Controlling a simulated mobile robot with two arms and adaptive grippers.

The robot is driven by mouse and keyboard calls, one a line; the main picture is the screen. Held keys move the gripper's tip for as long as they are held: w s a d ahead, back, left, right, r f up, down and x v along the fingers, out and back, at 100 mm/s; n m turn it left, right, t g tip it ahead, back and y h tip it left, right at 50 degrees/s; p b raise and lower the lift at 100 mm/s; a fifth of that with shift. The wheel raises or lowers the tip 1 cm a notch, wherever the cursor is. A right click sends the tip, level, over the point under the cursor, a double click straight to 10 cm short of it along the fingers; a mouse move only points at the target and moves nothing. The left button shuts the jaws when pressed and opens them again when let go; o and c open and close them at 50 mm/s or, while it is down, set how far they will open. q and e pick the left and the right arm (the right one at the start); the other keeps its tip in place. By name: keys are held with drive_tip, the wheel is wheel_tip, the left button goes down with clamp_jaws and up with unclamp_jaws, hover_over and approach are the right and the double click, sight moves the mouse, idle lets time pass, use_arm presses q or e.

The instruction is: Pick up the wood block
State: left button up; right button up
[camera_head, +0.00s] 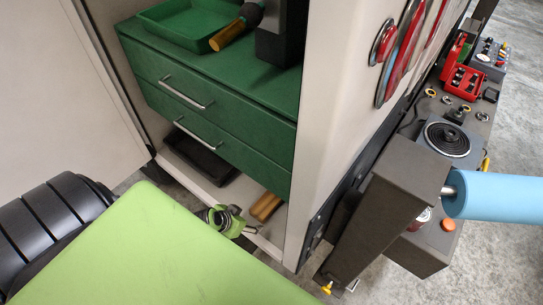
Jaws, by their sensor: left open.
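The wood block (265,206) is a small light-brown piece on the low shelf at the bottom of the cabinet, below the green drawers. Only part of its shape is clear at this size. My left gripper (245,220) is small in the view, just left of and below the wood block. It is open, with nothing seen between its fingers. I cannot tell whether it touches the block. My own lime-green arm part hides what lies behind it. My right gripper is not in view.
The green drawer unit (222,134) stands above the low shelf (188,178), which also holds a black tray (204,158). A green tray (165,31) and a wooden-handled tool (236,32) are on top. The white cabinet wall (312,150) bounds the right side.

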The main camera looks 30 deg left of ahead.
use_arm(q)
drive_tip(key=b, duration=0.4)
approach(271, 198)
drive_tip(key=f, duration=0.1)
drive_tip(key=w+f, duration=0.1)
drive_tip(key=f, duration=0.3)
drive_tip(key=shift+w, duration=0.7)
drive_tip(key=b+x, duration=0.2)
drive_tip(key=b, duration=0.1)
drive_tip(key=b+x, duration=0.3)
drive_tip(key=shift+w+d, duration=0.1)
drive_tip(key=shift+w, duration=0.25)
drive_tip(key=shift+r, duration=0.15)
drive_tip(key=c, duration=1.5)
